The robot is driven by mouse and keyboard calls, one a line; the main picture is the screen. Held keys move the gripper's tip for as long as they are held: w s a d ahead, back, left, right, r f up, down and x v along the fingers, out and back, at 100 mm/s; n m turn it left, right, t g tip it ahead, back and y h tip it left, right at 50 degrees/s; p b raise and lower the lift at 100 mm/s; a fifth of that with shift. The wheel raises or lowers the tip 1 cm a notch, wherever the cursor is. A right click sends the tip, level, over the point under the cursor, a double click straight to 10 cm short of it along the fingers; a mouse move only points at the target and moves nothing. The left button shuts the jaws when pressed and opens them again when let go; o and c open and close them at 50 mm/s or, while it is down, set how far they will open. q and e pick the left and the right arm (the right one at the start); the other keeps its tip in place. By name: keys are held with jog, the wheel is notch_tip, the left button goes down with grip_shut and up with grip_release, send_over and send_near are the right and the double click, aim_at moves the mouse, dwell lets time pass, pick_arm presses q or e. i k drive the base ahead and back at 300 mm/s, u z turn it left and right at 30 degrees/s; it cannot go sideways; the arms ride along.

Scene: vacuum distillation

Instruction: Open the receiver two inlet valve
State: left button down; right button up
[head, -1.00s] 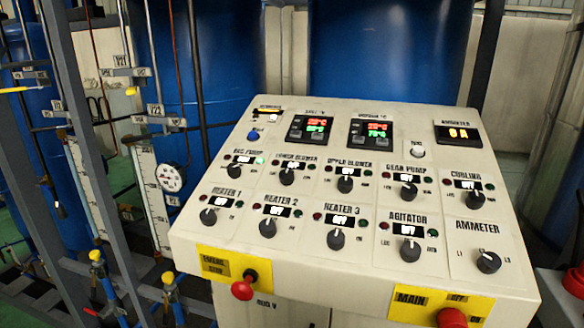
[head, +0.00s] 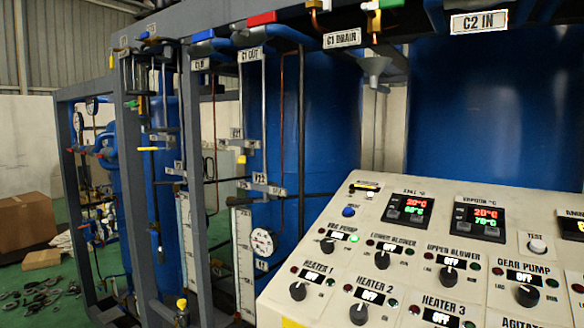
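No valve in view bears a readable receiver two label, so I cannot tell which one is the receiver two inlet valve. In the head view, small valves with tags sit on the pipework at left. One has a yellow handle (head: 147,149), and a tag reading V22 (head: 260,178) is on the pipes nearer the panel. Along the top beam are a blue handle (head: 200,36), a red handle (head: 262,18) above a C1 OUT sign, and a green handle (head: 388,4) near a C1 DRAIN sign. Neither of my grippers is in view.
A sloped control panel (head: 400,262) with knobs and displays fills the lower right. Large blue tanks (head: 330,130) stand behind it. Grey frame posts (head: 192,160) stand before the pipework. A cardboard box (head: 27,222) and scattered dark parts lie on the green floor at far left.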

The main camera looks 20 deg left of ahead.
aim_at(242, 159)
jog(key=z, duration=2.95)
jog(key=k, duration=1.5)
jog(key=u, duration=2)
